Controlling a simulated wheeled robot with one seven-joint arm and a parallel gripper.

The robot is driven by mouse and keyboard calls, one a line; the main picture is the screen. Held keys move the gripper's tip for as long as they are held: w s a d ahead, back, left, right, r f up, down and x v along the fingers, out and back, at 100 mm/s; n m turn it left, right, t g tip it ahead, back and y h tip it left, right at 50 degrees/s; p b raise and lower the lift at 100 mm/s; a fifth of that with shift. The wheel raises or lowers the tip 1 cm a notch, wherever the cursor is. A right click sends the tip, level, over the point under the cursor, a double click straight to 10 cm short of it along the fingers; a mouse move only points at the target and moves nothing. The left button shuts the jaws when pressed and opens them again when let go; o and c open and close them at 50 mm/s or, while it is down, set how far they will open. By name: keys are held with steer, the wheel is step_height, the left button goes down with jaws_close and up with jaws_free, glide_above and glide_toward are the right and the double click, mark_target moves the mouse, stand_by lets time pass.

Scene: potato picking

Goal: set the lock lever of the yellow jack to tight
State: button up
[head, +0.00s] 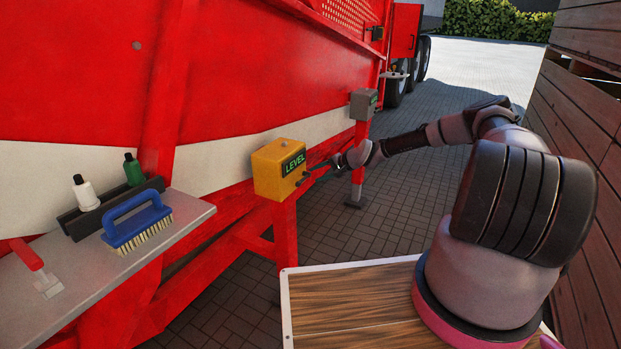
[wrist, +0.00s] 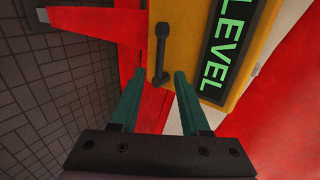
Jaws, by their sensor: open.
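The yellow jack (head: 268,172) is a yellow box with a "LEVEL" display, on a red post beside the red machine. It also shows in the wrist view (wrist: 196,50), with its dark lock lever (wrist: 160,55) on the face beside the display. In the head view the lever is small and close to my gripper (head: 318,168). In the wrist view my gripper (wrist: 159,75) is open, with one green finger on each side of the lever's lower end. I cannot tell whether either finger touches the lever.
A grey shelf (head: 185,220) at left carries a blue brush (head: 137,220), a white bottle (head: 85,192), a green bottle (head: 132,169) and a red-handled scraper (head: 35,265). A grey box (head: 362,104) on a red post stands behind my gripper. Wooden boards (head: 590,120) wall the right side.

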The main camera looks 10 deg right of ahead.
steer(key=shift+v, duration=2.75)
steer(key=s+d+r+n+g+h, duration=0.1)
steer(key=s+d+r+n+h, duration=0.15)
steer(key=s+r, duration=0.7)
steer(key=s+d+r+n+g+h, duration=0.1)
steer(key=s+r+h, duration=0.35)
steer(key=r, duration=0.85)
steer(key=s+d+r+n+g+h, duration=0.1)
steer(key=s+d+r+h, duration=0.1)
steer(key=s+r, duration=0.85)
steer(key=s+r+t+y, duration=0.1)
steer(key=s+r, duration=0.5)
steer(key=s, duration=0.3)
steer(key=s+r+m+t+y, duration=0.1)
steer(key=s+r+t, duration=0.1)
steer(key=s+r, duration=0.5)
steer(key=s, duration=0.3)
steer(key=shift+s+a+r+t, duration=0.15)
steer(key=shift+s+a+t, duration=0.15)
